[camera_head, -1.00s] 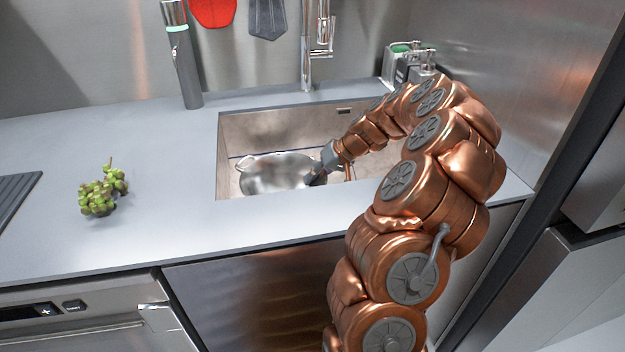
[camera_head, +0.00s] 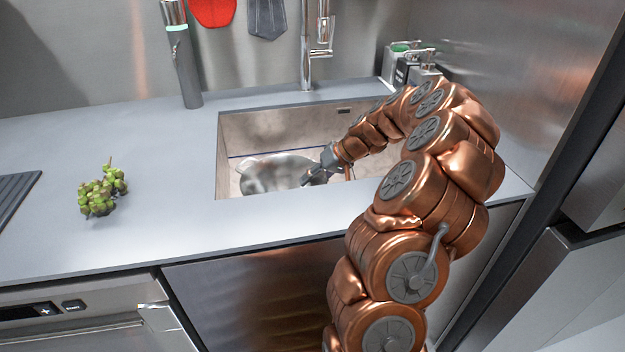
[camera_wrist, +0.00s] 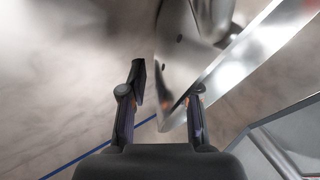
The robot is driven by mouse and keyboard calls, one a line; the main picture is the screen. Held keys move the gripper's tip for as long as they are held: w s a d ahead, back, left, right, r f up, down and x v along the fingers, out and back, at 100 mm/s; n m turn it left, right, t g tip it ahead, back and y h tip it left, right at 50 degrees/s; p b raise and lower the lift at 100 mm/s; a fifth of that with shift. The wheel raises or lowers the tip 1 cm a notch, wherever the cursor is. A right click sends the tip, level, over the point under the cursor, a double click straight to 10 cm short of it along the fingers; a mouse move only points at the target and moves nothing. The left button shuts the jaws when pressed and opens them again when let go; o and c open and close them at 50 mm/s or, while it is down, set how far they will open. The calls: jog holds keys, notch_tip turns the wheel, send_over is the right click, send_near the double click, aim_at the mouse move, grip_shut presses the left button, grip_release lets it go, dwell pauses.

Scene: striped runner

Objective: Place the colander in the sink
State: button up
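The metal colander (camera_head: 272,173) is inside the sink basin (camera_head: 285,128), at its front left. The sink's front edge hides its lower part, so I cannot tell how it rests on the bottom. My gripper (camera_head: 312,178) is at the colander's right side. In the wrist view the fingers of my gripper (camera_wrist: 165,98) are spread apart. The shiny colander edge (camera_wrist: 178,65) reaches down between them, nearer the right finger, with a clear gap to the left finger. I cannot tell whether the right finger touches it.
A chrome faucet (camera_head: 307,60) stands behind the sink. Dispensers (camera_head: 408,66) stand at the back right corner. A dark grey bottle (camera_head: 184,65) stands at the back left. Green grapes (camera_head: 102,190) lie on the left counter (camera_head: 165,215), which is otherwise mostly clear.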

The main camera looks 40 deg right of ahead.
jog(key=v, duration=1.2)
jog(key=shift+r, duration=0.15)
